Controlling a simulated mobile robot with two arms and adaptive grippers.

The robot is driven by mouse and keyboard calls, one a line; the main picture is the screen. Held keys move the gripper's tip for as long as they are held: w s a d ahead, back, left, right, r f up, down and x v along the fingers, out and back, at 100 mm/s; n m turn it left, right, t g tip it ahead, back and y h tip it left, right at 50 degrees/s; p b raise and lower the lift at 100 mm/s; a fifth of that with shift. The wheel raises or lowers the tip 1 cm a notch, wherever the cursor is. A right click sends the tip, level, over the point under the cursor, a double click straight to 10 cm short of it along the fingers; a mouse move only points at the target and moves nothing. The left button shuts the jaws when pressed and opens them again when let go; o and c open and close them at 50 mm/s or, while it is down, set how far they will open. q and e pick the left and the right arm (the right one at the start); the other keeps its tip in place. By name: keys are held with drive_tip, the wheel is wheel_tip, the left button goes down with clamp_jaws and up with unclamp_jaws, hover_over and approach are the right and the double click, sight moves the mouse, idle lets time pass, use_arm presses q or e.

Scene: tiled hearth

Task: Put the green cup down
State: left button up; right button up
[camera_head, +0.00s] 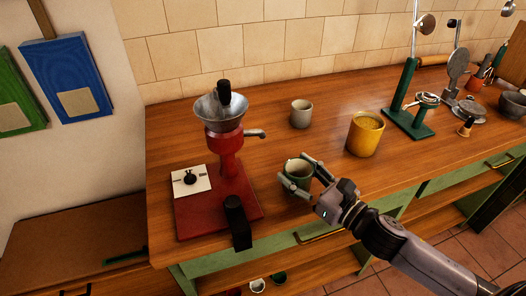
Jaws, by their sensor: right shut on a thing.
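The green cup (297,174) is near the front edge of the wooden counter (290,228), to the right of the red grinder. It is upright, with a pale inside. My left gripper does not show.
A red grinder (228,155) on a red base stands left of the cup. A grey cup (301,114) stands behind, and a yellow container (365,134) stands to the right. A green stand (408,122) is farther right. Bare counter lies between the grey cup and green cup.

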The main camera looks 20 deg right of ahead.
drive_tip(key=x, duration=0.7)
drive_tip(key=shift+w+a+r+p, duration=0.1)
drive_tip(key=shift+w+p, duration=0.15)
drive_tip(key=shift+p, duration=0.15)
drive_tip(key=shift+x, duration=0.95)
drive_tip(key=x, duration=0.2)
drive_tip(key=shift+w+a, duration=0.2)
drive_tip(key=shift+w, duration=0.15)
drive_tip(key=shift+f+b, duration=0.9)
drive_tip(key=shift+f, duration=0.05)
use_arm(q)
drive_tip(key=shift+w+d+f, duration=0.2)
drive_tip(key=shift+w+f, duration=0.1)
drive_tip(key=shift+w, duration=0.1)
use_arm(e)
drive_tip(key=shift+r, duration=0.1)
drive_tip(key=shift+s+d, duration=0.1)
drive_tip(key=shift+s, duration=0.05)
drive_tip(key=o, duration=0.8)
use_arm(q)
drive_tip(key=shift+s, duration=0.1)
use_arm(e)
drive_tip(key=o, duration=0.4)
